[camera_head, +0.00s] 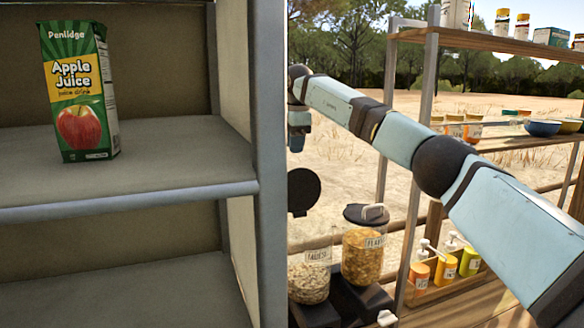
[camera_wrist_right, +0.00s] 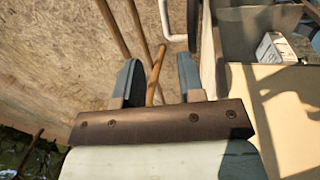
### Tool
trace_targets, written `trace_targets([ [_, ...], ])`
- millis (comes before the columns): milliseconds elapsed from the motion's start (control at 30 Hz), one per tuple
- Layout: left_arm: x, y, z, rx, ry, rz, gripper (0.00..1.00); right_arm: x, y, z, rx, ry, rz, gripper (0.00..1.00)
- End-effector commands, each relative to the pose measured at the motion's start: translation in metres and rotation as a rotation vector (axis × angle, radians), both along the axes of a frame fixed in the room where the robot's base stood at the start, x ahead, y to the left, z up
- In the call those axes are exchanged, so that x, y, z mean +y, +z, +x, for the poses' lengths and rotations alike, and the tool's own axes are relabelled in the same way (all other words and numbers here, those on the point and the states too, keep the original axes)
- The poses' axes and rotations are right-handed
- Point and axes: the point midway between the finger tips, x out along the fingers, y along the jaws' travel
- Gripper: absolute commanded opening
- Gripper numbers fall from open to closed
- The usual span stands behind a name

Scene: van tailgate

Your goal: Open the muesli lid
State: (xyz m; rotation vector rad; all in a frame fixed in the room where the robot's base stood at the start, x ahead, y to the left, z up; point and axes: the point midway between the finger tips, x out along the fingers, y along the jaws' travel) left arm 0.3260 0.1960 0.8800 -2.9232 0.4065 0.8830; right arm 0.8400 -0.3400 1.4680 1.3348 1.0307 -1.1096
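The muesli jar (camera_head: 310,278), clear with a label, stands at the lower middle of the head view, partly hidden by the grey shelf post. A round dark disc (camera_head: 303,191) stands upright above it and looks like its lid, tipped up; its hinge is not clear. My right gripper (camera_head: 297,145) hangs above the disc, apart from it, its fingers small and seen edge-on. My left gripper is in neither view.
A flakes jar (camera_head: 362,255) with a dark lid and handle stands right of the muesli. A grey shelf (camera_head: 130,180) with an apple juice carton (camera_head: 80,92) fills the left. Behind my arm, a rack (camera_head: 428,90) holds jars, bowls and bottles.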

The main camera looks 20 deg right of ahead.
Motion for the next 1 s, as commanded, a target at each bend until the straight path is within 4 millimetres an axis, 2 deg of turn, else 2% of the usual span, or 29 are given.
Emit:
trace_targets([
  [100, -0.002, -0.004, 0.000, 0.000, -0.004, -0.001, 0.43, 0.000, 0.020, -0.004, -0.001, -0.001, -0.001, 0.36],
  [200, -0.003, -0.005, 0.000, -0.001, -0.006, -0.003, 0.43, 0.000, 0.033, -0.007, 0.001, 0.000, -0.001, 0.36],
  [400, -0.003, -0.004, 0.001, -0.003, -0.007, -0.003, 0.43, 0.000, 0.042, -0.009, 0.003, 0.000, -0.001, 0.36],
  [867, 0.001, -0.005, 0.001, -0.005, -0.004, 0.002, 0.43, 0.000, 0.040, -0.008, 0.003, 0.003, 0.002, 0.36],
  [967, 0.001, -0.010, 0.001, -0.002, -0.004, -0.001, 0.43, 0.004, 0.025, -0.005, 0.000, 0.034, 0.023, 0.36],
  [1000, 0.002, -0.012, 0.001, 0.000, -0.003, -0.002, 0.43, 0.007, 0.015, -0.003, -0.003, 0.059, 0.039, 0.36],
])
